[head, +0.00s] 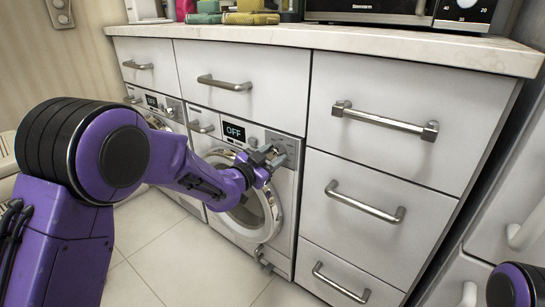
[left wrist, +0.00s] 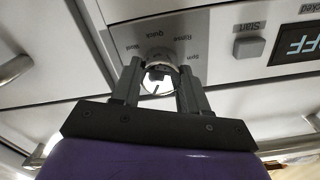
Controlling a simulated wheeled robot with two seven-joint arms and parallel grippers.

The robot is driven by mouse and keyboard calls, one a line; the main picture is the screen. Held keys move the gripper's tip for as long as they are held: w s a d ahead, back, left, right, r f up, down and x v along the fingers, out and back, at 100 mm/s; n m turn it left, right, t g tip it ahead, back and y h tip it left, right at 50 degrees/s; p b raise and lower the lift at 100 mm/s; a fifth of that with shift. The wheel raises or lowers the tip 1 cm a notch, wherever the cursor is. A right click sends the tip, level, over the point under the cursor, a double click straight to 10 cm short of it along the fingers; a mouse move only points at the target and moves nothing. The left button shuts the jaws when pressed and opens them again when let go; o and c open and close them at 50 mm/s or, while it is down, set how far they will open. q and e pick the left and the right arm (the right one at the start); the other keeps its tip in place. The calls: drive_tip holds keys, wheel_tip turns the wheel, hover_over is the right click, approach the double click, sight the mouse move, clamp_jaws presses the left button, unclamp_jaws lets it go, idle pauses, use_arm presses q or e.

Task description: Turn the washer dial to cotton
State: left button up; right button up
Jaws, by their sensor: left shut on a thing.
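The right-hand washer (head: 279,239) is a white front loader built in under the counter. Its display (head: 234,132) reads OFF. My left gripper (head: 269,157) is at the upper right of its front panel, over the dial. In the left wrist view, the two grey fingers are shut on the round silver dial (left wrist: 158,77), one finger on each side. Printed labels ring the dial; Quick and Rinse can be read upside down. I cannot make out a cotton label, and the gripper hides part of the ring. My right gripper is not in view.
A Start button (left wrist: 249,48) and the display (left wrist: 300,43) lie beside the dial. A second washer (head: 160,112) stands to the left. Drawers with bar handles (head: 386,122) are above and to the right. A microwave (head: 370,10) stands on the counter (head: 330,38).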

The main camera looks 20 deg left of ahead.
use_arm(q)
drive_tip(key=shift+m, duration=1.1)
drive_tip(key=o, duration=1.1)
drive_tip(key=shift+c, duration=0.2)
drive_tip(key=shift+s, duration=0.1)
drive_tip(key=p+v, duration=0.1)
drive_tip(key=v, duration=0.9)
drive_tip(key=shift+s+p, duration=0.2)
drive_tip(key=shift+p, duration=0.1)
drive_tip(key=shift+a, duration=0.1)
